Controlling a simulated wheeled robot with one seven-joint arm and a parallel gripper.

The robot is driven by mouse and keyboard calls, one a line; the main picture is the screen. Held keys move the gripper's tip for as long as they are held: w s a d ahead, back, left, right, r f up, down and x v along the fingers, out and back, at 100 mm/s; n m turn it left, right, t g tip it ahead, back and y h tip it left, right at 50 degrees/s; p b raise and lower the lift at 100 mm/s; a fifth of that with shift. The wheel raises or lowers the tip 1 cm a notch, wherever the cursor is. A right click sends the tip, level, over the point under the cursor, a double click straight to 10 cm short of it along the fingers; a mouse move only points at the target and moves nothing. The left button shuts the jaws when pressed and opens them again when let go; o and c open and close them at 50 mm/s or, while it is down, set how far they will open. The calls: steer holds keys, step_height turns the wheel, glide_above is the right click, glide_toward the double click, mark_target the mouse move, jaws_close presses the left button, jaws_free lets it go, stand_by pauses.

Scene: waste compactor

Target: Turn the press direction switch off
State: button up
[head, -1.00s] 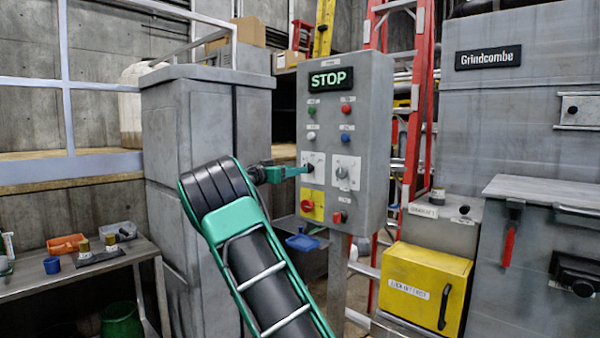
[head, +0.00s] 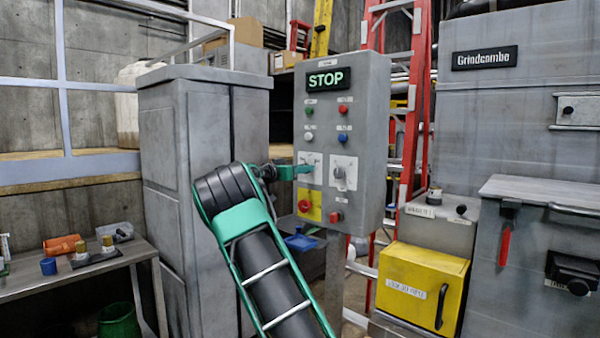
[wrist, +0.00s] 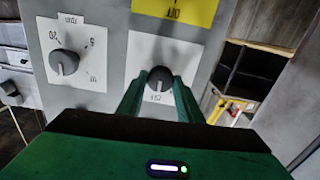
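The grey control panel (head: 375,150) stands in the middle of the head view. Two rotary switches sit on white plates below its lamps. The left one is mostly hidden behind my gripper (head: 308,172). In the wrist view, tilted and nearly upside down, this dark switch knob (wrist: 160,79) stands between the two green fingertips of my gripper (wrist: 160,88). The fingers are apart, one on each side; I cannot tell whether they press on it. The other switch (head: 339,172) is free; its knob (wrist: 65,62) shows left in the wrist view. I cannot read which label names press direction.
A red knob (head: 305,206) on a yellow plate and a red button (head: 335,216) sit just below the switches. The lit STOP display (head: 328,78) is above. A grey cabinet (head: 165,150) stands left of the panel, a red ladder (head: 420,100) behind it.

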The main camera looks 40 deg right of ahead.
steer(key=shift+w+a, duration=0.1)
steer(key=shift+w, duration=0.15)
steer(key=o, duration=1)
steer(key=a, duration=1)
steer(key=shift+s+a, duration=0.35)
steer(key=shift+s, duration=0.05)
